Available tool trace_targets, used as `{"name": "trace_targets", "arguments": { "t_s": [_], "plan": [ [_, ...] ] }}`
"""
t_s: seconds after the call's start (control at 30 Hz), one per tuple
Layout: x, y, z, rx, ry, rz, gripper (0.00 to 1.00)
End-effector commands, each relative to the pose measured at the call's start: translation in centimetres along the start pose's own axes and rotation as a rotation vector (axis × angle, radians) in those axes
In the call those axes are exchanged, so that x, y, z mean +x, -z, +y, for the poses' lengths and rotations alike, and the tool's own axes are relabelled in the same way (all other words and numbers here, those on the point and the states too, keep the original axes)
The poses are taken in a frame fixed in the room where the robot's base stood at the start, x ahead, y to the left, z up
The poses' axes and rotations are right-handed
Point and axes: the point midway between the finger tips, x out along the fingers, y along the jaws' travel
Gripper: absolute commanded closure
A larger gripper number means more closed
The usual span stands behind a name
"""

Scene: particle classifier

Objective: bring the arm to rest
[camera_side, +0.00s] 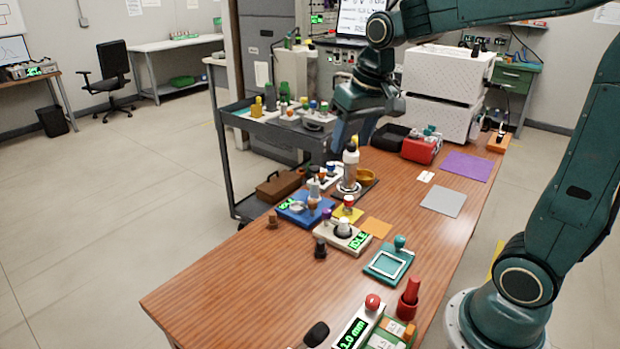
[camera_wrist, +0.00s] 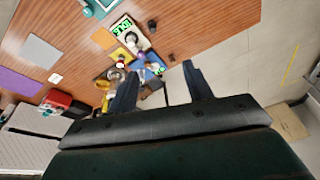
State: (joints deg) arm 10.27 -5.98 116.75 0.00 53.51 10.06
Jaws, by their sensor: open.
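My gripper (camera_side: 352,132) hangs above the far left part of the wooden table (camera_side: 215,290) in the side view, close over a white and grey cylinder (camera_side: 350,168) on a dark base. In the wrist view my gripper (camera_wrist: 160,85) shows two dark fingers spread well apart with nothing held between them. The fingers look above and apart from the instruments below. The exact height over the cylinder is hard to tell.
A blue device (camera_side: 300,209), a white device reading IDLE (camera_side: 342,236) and a teal frame (camera_side: 388,263) stand on the table. A red box (camera_side: 421,150) and white stacked cases (camera_side: 445,85) stand behind. A dark cart (camera_side: 225,150) adjoins the left edge. The table's front left is clear.

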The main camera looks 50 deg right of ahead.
Motion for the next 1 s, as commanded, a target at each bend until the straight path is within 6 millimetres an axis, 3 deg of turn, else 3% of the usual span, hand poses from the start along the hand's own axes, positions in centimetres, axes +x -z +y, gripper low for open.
{"name": "trace_targets", "arguments": {
  "t_s": [0.3,0.7,1.0],
  "plan": [
    [-3.3,-6.6,-0.8,-0.133,0.034,0.082,0.49],
    [-4.3,-14.5,-0.5,-0.287,0.073,0.179,0.49],
    [-4.0,-17.0,-0.2,-0.34,0.086,0.21,0.49]
  ]
}}
